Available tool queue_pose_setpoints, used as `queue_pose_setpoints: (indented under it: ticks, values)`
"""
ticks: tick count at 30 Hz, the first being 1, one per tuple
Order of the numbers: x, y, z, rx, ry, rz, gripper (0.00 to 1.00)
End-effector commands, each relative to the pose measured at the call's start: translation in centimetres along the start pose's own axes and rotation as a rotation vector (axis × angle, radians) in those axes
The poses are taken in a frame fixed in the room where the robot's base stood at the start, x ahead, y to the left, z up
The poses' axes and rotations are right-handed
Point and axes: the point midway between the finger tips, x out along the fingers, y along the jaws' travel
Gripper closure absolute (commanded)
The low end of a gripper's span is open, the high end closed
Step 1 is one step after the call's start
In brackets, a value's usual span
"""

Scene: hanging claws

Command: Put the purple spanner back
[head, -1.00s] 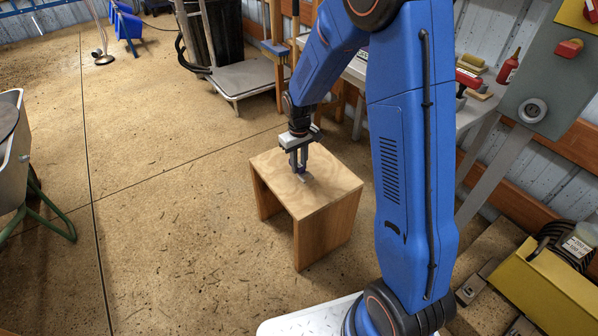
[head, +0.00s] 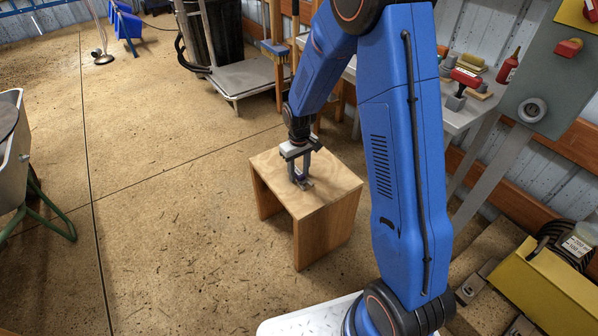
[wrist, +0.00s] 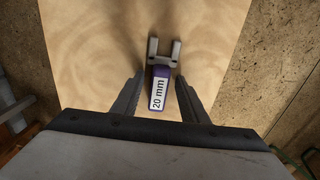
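The spanner (wrist: 161,88) has a purple handle with a white "20 mm" label and a grey open jaw pointing away from my gripper. It lies on the wooden stool (head: 335,186), and its grey end also shows small in the head view. My gripper (wrist: 160,80) is open, with one finger on each side of the purple handle and a gap visible on both sides. In the head view my gripper (head: 299,180) points down, low over the stool top.
A grey workbench (head: 462,114) with red and yellow items stands behind my arm. A grey cabinet (head: 545,85) is at the right, a yellow box (head: 545,285) at the lower right. A flat trolley (head: 245,75) stands at the back. Floor left of the stool is clear.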

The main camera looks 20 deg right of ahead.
Motion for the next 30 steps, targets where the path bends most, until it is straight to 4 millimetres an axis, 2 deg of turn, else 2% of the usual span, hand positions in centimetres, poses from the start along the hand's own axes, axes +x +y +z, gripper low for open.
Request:
queue_pose_setpoints:
  ticks: [8,13,21,27,30]
  values:
    - [-0.8,0.0,-0.1,0.000,0.002,0.000,0.60]
    - [-3.4,0.0,-0.1,0.000,0.004,0.001,0.60]
    - [-8.7,0.0,-0.1,0.000,0.004,0.001,0.60]
    - [-11.3,0.0,-0.1,0.000,0.002,0.000,0.60]
    - [-11.9,0.0,-0.1,0.000,0.001,0.000,0.60]
